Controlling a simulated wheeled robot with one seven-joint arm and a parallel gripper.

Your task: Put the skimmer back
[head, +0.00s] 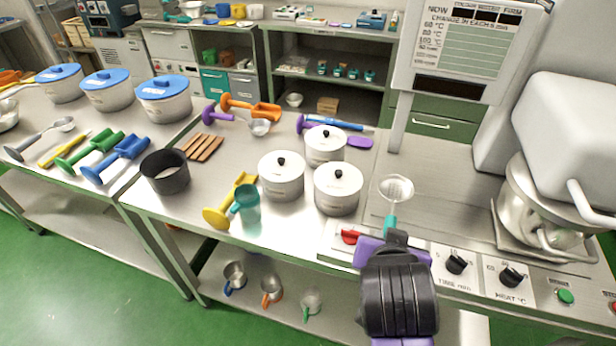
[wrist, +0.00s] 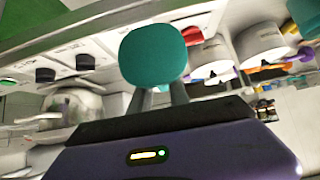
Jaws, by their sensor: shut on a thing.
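The skimmer has a pale perforated round head (head: 396,187) and a teal handle (head: 390,222). In the head view it extends from my gripper (head: 389,234) toward the back of the table, its head above the steel top. In the wrist view my gripper (wrist: 159,98) is shut on the teal handle (wrist: 153,54), whose rounded end fills the middle. My black and purple wrist hides most of the jaws in the head view. I cannot tell how high the skimmer is above the table.
Three white lidded pots (head: 338,188) stand left of the skimmer. A red-handled thing (head: 351,236) lies by the front edge. The control panel (head: 480,275) and the mixer with its steel kettle (head: 545,205) are to the right. Bare steel (head: 445,185) lies between.

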